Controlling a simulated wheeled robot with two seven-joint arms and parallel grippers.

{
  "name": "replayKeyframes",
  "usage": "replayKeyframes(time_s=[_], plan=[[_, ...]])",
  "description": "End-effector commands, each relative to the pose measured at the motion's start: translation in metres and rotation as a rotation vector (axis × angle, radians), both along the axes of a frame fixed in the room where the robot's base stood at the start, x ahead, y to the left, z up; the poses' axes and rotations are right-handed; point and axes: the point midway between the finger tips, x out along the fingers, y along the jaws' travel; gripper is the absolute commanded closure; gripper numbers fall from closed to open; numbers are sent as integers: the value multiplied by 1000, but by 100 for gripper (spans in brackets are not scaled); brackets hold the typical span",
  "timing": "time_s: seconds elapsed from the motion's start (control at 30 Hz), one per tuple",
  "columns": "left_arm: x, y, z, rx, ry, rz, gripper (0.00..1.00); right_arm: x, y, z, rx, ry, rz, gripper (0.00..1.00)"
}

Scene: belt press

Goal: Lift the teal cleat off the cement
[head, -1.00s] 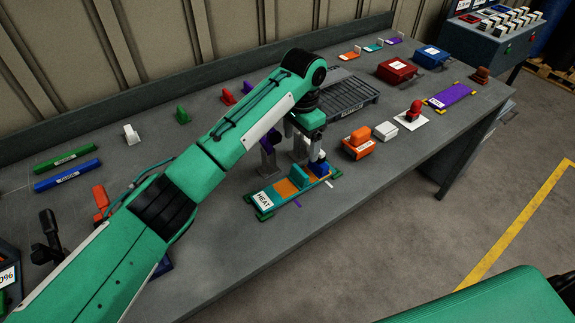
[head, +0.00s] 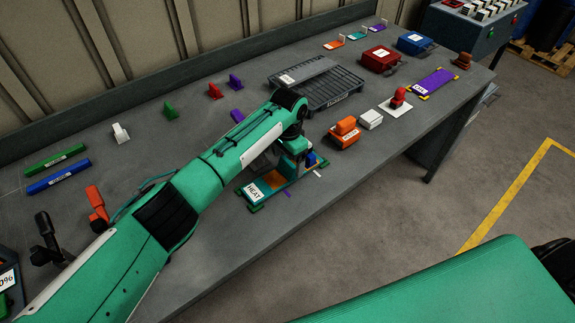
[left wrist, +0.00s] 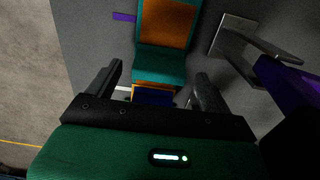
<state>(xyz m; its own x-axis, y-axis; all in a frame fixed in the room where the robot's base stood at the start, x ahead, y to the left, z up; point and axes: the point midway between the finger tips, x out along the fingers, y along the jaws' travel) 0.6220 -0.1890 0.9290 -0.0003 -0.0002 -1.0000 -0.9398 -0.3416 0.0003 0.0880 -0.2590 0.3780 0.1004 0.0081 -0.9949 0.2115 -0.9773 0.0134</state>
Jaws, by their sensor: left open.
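The teal cleat (left wrist: 160,65) stands on the orange cement (left wrist: 167,22) of the teal base in the left wrist view. The base, labelled HEAT (head: 254,190), lies near the table's front edge in the head view, where my arm and gripper hide most of the cleat. My left gripper (head: 293,165) is over the base, pointing down. Its fingers are open, one on each side of the cleat, with gaps showing; I cannot tell whether either touches. A blue block (left wrist: 153,97) sits on the base close to the cleat. My right gripper is not in view.
Grey metal parts (left wrist: 240,38) and a purple part stand close beside the right finger in the left wrist view. An orange block (head: 345,134), a white block (head: 371,119) and a dark grate (head: 345,91) are farther right. The table front is clear.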

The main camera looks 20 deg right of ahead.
Motion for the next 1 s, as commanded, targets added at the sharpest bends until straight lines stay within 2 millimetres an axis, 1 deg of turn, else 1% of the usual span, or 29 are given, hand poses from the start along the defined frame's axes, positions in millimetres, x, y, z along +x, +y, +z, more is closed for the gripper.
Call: replayKeyframes(time_s=[0.03,0.13,0.23,0.4,0.47,0.6,0.67,1.0], plan=[[-1,0,-7,1,3,1,16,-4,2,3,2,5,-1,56],[-1,0,-17,0,2,1,16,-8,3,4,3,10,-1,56],[-1,0,-20,0,1,1,16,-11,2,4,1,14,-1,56],[-1,0,-20,0,1,0,16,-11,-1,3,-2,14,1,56],[-1,0,-20,0,1,0,26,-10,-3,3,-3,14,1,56],[0,0,-20,0,0,0,54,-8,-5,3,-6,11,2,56],[0,0,-20,0,0,0,65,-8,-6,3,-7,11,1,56],[0,0,-17,-1,0,0,65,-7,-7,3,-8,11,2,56]])
